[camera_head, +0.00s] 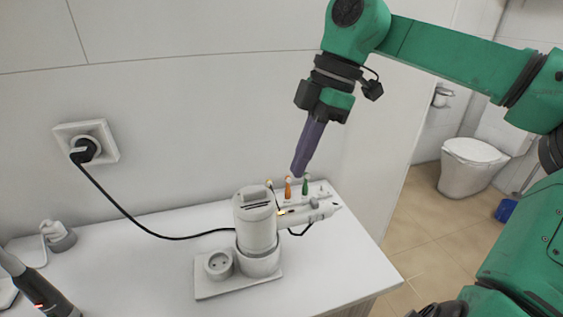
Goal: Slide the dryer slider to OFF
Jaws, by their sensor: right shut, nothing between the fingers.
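The white dryer (257,220) sits upright in a white base plate (212,291) on the counter, and its handle-like part (305,214) points right. A small yellowish spot (282,212) shows where that part meets the body; I cannot tell if it is the slider or where it is set. My right gripper (298,171) has long purple fingers, shut and empty, pointing down above and behind the dryer. My left gripper is not in view.
A black cord (125,214) runs from the wall socket (68,130) to the dryer. A dark device (40,292) is at lower left. The counter's right front is clear.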

